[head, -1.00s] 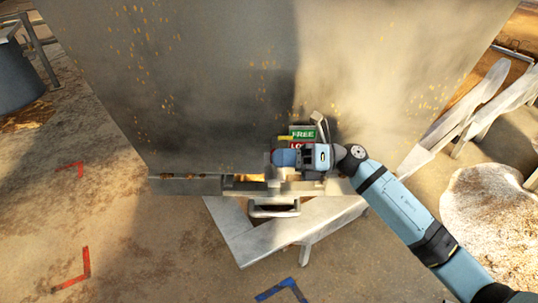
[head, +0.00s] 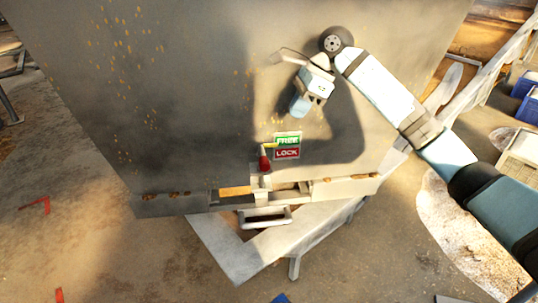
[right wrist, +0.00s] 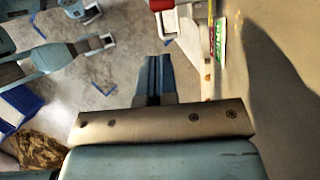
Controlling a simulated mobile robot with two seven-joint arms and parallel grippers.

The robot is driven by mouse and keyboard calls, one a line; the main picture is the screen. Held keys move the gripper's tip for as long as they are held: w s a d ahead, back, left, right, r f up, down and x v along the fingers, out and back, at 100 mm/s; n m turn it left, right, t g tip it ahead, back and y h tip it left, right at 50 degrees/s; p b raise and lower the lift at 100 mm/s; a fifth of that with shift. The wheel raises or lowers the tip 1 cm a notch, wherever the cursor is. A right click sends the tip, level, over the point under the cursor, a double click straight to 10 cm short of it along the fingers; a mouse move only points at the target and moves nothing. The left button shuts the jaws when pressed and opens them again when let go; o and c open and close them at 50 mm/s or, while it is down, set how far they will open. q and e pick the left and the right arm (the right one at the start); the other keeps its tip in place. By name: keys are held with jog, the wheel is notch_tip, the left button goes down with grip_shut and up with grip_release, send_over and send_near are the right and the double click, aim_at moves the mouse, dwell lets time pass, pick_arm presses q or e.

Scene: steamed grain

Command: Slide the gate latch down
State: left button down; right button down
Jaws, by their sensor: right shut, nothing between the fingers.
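The gate latch has a red handle (head: 264,163) with a yellow pointer (head: 270,146), on the lower part of a large grey metal panel (head: 205,110). A sign beside it has a green FREE half (head: 288,140) above a red LOCK half (head: 287,154). The red handle is left of LOCK; the pointer is near the border of both halves. My right gripper (head: 299,110) is above and right of the latch, apart from it. In the right wrist view its fingers (right wrist: 154,75) are shut and empty. The red handle (right wrist: 160,5) is cut off at the top edge there.
A metal bar handle (head: 265,218) sticks out below the latch, over a pale angled chute (head: 235,255). Slots with light wooden edges run along the panel's foot. A pale heap (head: 450,225) lies at the right, near blue bins (head: 525,95). The panel's face around my gripper is clear.

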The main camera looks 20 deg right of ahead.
aim_at(267, 161)
jog(key=p+x, duration=0.2)
jog(key=x, duration=1.2)
jog(key=shift+f, duration=0.1)
notch_tip(267, 161, down, 5)
jog(key=b, duration=0.3)
jog(key=shift+s, duration=0.1)
